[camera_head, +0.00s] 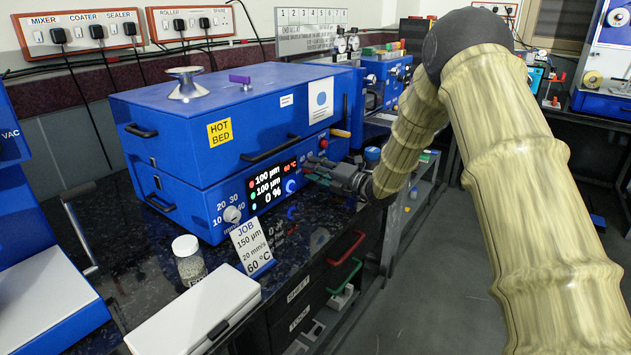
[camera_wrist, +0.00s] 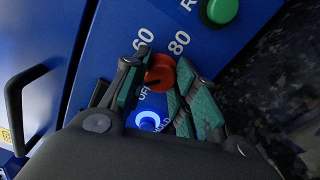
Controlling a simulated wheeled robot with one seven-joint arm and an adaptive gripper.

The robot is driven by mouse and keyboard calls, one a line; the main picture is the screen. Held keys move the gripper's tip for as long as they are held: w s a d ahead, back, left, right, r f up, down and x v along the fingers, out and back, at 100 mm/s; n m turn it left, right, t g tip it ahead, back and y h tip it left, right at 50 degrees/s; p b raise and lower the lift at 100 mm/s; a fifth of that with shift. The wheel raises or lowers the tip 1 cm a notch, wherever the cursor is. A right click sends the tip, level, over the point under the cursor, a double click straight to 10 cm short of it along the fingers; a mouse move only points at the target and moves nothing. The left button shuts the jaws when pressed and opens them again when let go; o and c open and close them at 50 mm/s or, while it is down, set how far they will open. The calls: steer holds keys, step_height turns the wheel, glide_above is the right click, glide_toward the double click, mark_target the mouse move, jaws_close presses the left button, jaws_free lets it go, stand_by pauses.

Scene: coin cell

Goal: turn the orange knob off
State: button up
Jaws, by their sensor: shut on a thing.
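The orange knob (camera_wrist: 160,72) is on the front of a blue machine, between the printed 60, 80 and OFF marks in the wrist view. A small dark mark shows on its lower left side, but I cannot tell its exact setting. My gripper (camera_wrist: 158,76) has its teal-padded fingers on either side of the knob, shut on it. In the head view my gripper (camera_head: 312,168) is at the right part of the machine's front panel and hides the knob. The hot bed machine (camera_head: 190,160) has a lit display (camera_head: 273,184) reading 100 µm, 100 µm, 60 °C and 0 %.
A job card (camera_head: 252,246), a glass jar (camera_head: 188,260) and a white case (camera_head: 195,315) are on the dark bench in front.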

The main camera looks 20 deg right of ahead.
steer(key=n+b, duration=0.1)
steer(key=b, duration=0.1)
steer(key=n+b, duration=0.4)
steer(key=shift+f+b, duration=0.35)
steer(key=shift+b, duration=0.05)
steer(key=n+b, duration=0.2)
steer(key=b, duration=0.1)
steer(key=shift+r+n, duration=0.15)
steer(key=shift+n, duration=0.25)
steer(key=shift+r, duration=0.1)
steer(key=o, duration=1)
steer(key=shift+o, duration=0.2)
steer(key=v, duration=1.2)
